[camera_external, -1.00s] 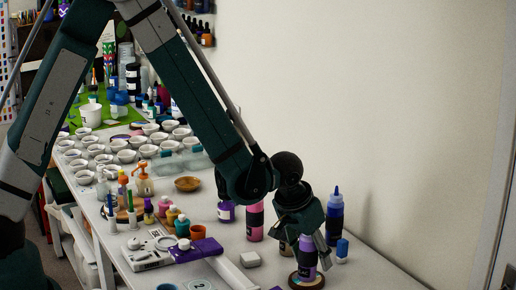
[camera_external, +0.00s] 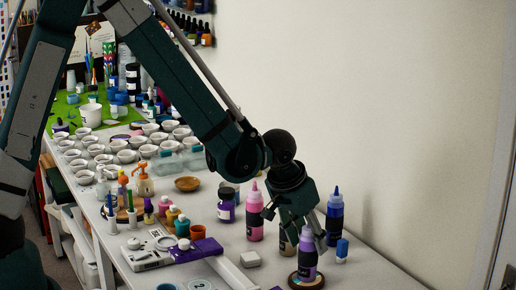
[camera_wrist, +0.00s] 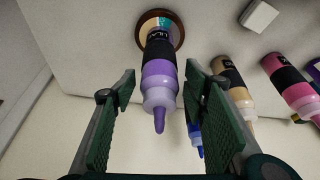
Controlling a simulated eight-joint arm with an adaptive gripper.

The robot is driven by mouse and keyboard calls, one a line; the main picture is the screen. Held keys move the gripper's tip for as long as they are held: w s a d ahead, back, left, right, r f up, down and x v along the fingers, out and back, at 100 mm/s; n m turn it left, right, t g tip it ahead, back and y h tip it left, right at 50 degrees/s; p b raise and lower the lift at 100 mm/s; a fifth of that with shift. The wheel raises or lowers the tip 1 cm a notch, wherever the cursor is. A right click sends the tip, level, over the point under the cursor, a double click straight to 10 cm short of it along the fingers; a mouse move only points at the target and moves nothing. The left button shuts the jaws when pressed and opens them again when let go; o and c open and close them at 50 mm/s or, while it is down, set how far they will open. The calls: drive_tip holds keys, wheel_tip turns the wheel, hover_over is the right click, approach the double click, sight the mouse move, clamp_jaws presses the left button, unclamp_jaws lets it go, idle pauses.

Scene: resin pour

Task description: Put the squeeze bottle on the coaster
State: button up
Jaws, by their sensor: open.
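The purple squeeze bottle (camera_external: 307,262) with a dark label stands upright on the round coaster (camera_external: 293,282) near the front right of the table. In the wrist view, the bottle (camera_wrist: 159,80) points its purple tip toward me, and its base is on the wooden-rimmed coaster (camera_wrist: 140,38). My gripper (camera_external: 296,230) is just above the bottle, with its fingers spread. In the wrist view the fingers (camera_wrist: 160,88) are on either side of the bottle, with gaps between. Part of the coaster is hidden by the bottle.
Near my gripper stand a pink bottle (camera_external: 255,218), a tan bottle (camera_wrist: 233,88) and a dark blue bottle (camera_external: 334,218). A small white block (camera_external: 250,259) lies to the left. Several white cups crowd the table's far left.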

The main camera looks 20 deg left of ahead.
sight(306, 229)
drive_tip(key=shift+v, duration=2.75)
drive_tip(key=shift+r, duration=0.15)
drive_tip(key=shift+r, duration=0.1)
